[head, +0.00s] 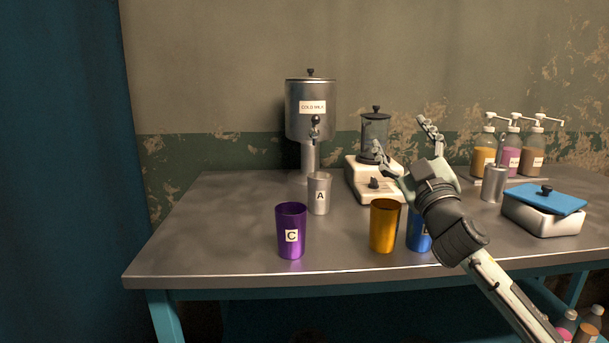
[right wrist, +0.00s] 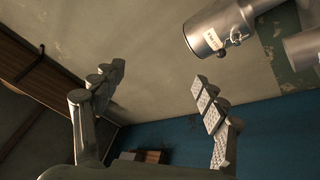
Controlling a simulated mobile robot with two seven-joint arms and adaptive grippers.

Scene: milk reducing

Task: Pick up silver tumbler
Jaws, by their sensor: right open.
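The silver tumbler (head: 319,196), labelled A, stands upright on the table below the tap of the cold milk dispenser (head: 311,112). My right gripper (head: 404,138) is open and empty, raised in front of the blender, to the right of and above the tumbler. Its spread fingers (right wrist: 160,92) also show in the right wrist view, with nothing between them. There the dispenser (right wrist: 222,32) is at the upper right, and I cannot make out the tumbler. My left gripper is not in view.
A purple cup (head: 291,232) labelled C, an orange cup (head: 384,227) and a partly hidden blue cup (head: 416,238) stand near the table's front. The blender (head: 362,180) is behind my right gripper. A silver canister (head: 494,184) and blue-lidded box (head: 544,208) are right. The table's left is clear.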

